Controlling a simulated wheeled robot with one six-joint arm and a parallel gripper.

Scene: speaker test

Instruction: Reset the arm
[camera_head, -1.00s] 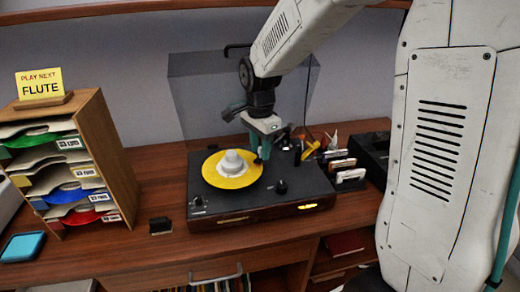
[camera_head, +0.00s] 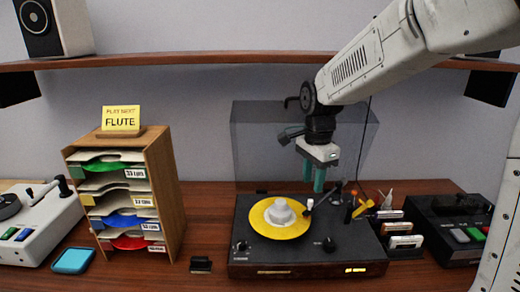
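My gripper (camera_head: 313,178) hangs above the right side of the record player (camera_head: 300,271), fingers pointing down. Its two teal fingers look a little apart with nothing visible between them. My arm reaches in from the upper right. A yellow record (camera_head: 268,226) lies on the turntable with a grey-white knob-shaped piece (camera_head: 280,213) at its centre. The clear lid (camera_head: 270,135) stands open behind.
A wooden rack (camera_head: 168,190) of coloured records stands left, with a yellow "PLAY NEXT FLUTE" sign (camera_head: 121,119) on top. Cassettes (camera_head: 404,241) and a dark tape deck (camera_head: 455,233) stand right. A white device (camera_head: 40,238) is far left. A shelf (camera_head: 200,60) runs overhead.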

